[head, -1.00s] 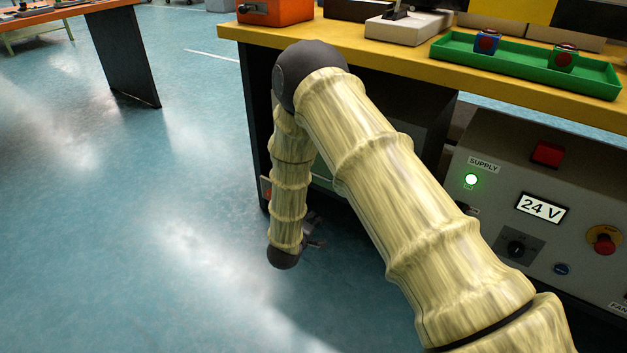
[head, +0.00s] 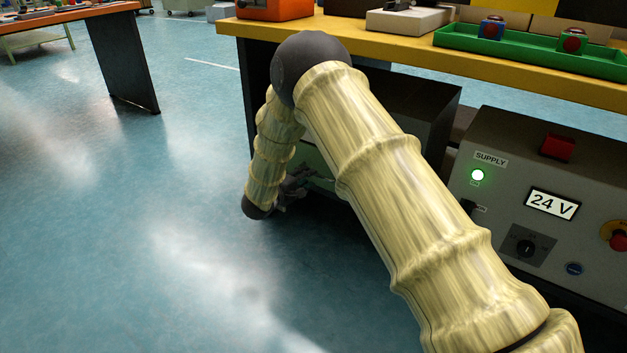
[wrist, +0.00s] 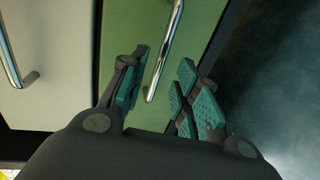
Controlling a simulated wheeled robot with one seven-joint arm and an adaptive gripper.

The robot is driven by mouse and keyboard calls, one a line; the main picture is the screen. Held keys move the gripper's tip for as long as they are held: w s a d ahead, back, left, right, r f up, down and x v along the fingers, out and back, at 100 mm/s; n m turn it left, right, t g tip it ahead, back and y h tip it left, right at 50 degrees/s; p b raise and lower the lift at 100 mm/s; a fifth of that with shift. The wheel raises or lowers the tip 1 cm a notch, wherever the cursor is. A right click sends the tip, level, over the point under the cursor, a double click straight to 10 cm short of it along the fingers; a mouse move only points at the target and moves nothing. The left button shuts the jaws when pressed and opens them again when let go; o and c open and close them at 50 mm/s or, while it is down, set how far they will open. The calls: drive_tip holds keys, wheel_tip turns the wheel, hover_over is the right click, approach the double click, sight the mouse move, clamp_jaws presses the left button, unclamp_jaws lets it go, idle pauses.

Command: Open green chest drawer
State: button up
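In the wrist view, the green drawer front (wrist: 124,40) fills the upper middle. Its metal bar handle (wrist: 166,45) runs nearly upright in the picture. My gripper (wrist: 163,84) is open, with a teal-padded finger on each side of the handle's lower end. No finger visibly presses on the handle, and I cannot tell how deep it sits between them. In the head view, my gripper (head: 296,186) is low beside the chest under the bench, partly hidden by my arm. A strip of green front (head: 318,166) shows behind it. The drawer looks shut.
A pale drawer front (wrist: 55,60) with its own metal handle (wrist: 12,60) lies left of the green one in the wrist view. The yellow bench top (head: 390,45) overhangs the chest. A grey supply box (head: 500,215) stands right. Open floor (head: 130,230) lies left.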

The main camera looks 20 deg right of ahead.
drive_tip(key=shift+b+x, duration=1.05)
drive_tip(key=shift+x, duration=1.4)
clamp_jaws()
